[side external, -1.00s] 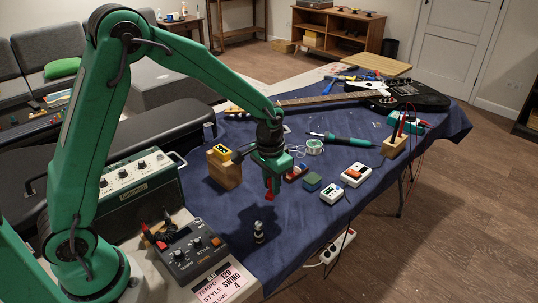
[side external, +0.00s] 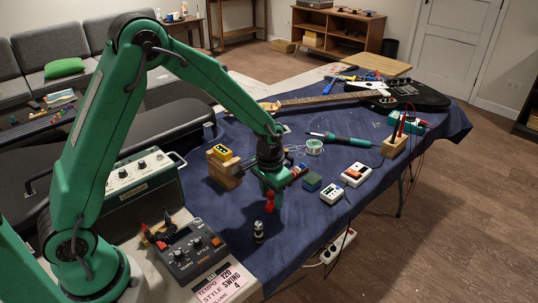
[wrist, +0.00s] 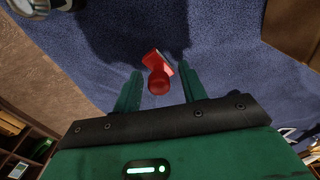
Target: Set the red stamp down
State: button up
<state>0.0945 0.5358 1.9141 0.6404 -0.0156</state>
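The red stamp (side external: 269,202) is on the dark blue cloth below my gripper (side external: 272,196), near the front of the table in the side view. In the wrist view, the stamp (wrist: 158,75) shows its round knob nearest me and its block-shaped end beyond. It is between the two green fingers of my gripper (wrist: 160,88), with a narrow gap visible on each side. My gripper is open around it. Whether its base rests fully flat on the cloth is hard to tell.
A small metal-topped cylinder (side external: 259,232) stands in front of the stamp. A wooden block with a yellow box (side external: 220,153) is at left. A green sponge-like block (side external: 312,181) and white pedals (side external: 333,193) are at right. A grey drum machine (side external: 190,250) sits front left.

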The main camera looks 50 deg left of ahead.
aim_at(271, 193)
jog(key=shift+r, duration=0.2)
notch_tip(271, 193, up, 12)
jog(key=shift+s+d, duration=0.2)
jog(key=shift+s, duration=0.1)
dwell(0.6)
dwell(0.5)
jog(key=s+a+r+t, duration=0.1)
jog(key=s+r, duration=0.2)
jog(key=s, duration=0.4)
jog(key=s+a+r+t, duration=0.2)
jog(key=s+r, duration=0.1)
jog(key=s, duration=0.4)
jog(key=s+a+r+n+t, duration=0.1)
jog(key=s+r+t, duration=0.1)
jog(key=s+r, duration=0.2)
jog(key=s, duration=0.3)
jog(key=shift+s+a, duration=0.3)
jog(key=shift+r, duration=0.1)
